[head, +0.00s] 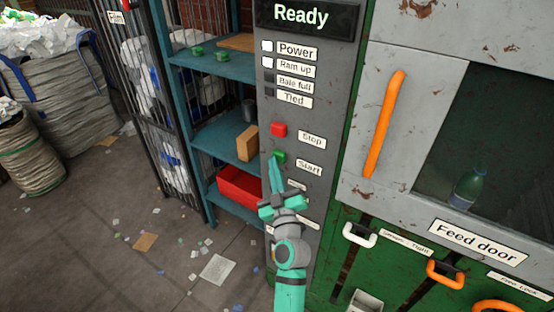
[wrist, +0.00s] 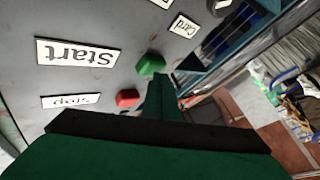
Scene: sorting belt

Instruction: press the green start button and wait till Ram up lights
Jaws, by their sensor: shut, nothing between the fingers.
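The green start button (head: 279,156) sits on the grey control panel, left of the "Start" label (head: 309,168). It also shows in the wrist view (wrist: 151,65), upside down. My gripper (head: 274,164) is shut and empty, its tips just below and left of the green button. I cannot tell whether they touch it. The Ram up lamp (head: 267,62) is lit white, as is the Power lamp (head: 267,46) above it. The Bale full lamp (head: 268,77) and Tied lamp (head: 268,92) are dark. The display (head: 301,15) reads "Ready".
The red stop button (head: 279,130) is just above the green one. Teal shelves (head: 226,134) with a red bin (head: 240,188) stand left of the panel. The feed door's orange handle (head: 384,124) is on the right. Litter lies on the floor at left.

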